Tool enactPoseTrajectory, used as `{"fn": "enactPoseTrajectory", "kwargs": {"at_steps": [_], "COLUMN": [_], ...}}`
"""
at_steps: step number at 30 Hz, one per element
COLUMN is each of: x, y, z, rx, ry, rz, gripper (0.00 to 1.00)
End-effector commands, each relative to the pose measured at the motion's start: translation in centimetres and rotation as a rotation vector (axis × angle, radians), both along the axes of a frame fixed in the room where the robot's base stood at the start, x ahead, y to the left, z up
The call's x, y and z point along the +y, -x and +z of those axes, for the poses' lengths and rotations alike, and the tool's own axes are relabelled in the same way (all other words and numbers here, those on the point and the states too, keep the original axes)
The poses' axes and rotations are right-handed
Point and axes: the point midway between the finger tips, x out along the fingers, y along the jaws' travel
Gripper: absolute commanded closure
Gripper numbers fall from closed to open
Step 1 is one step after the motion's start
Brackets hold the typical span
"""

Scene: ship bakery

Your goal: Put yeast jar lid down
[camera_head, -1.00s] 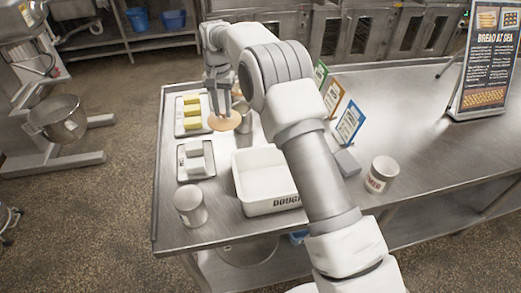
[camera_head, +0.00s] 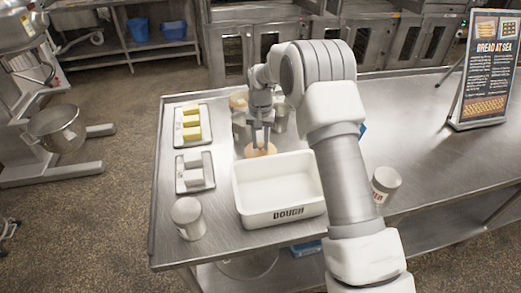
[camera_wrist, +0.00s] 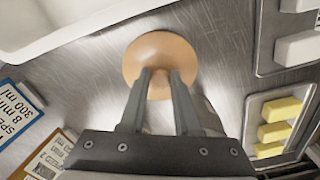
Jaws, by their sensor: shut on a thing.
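The yeast jar lid is a round tan disc (camera_head: 266,152), held low over the metal table just behind the white dough tub. I cannot tell whether it touches the tabletop. My gripper (camera_head: 261,142) points down and is shut on the lid's middle. In the wrist view the lid (camera_wrist: 150,52) shows ahead of the fingers (camera_wrist: 160,78), with bare metal around it. Metallic jars (camera_head: 280,119) stand behind my gripper, partly hidden; I cannot tell which is the yeast jar.
The white tub (camera_head: 278,216) marked DOUGH is close in front of the lid. Trays with yellow blocks (camera_head: 191,123) and pale blocks (camera_head: 194,172) lie left.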

Motion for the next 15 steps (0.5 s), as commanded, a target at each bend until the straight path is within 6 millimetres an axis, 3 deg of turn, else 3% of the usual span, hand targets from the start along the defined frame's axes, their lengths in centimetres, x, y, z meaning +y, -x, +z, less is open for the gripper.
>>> {"fn": "enactPoseTrajectory", "kwargs": {"at_steps": [9, 15], "x": [0.0, 0.0], "y": [0.1, 0.0], "z": [-3.7, -4.0], "rx": [0.003, -0.001], "ry": [0.001, 0.0], "rz": [0.0, 0.0], "gripper": [1.0, 1.0]}}
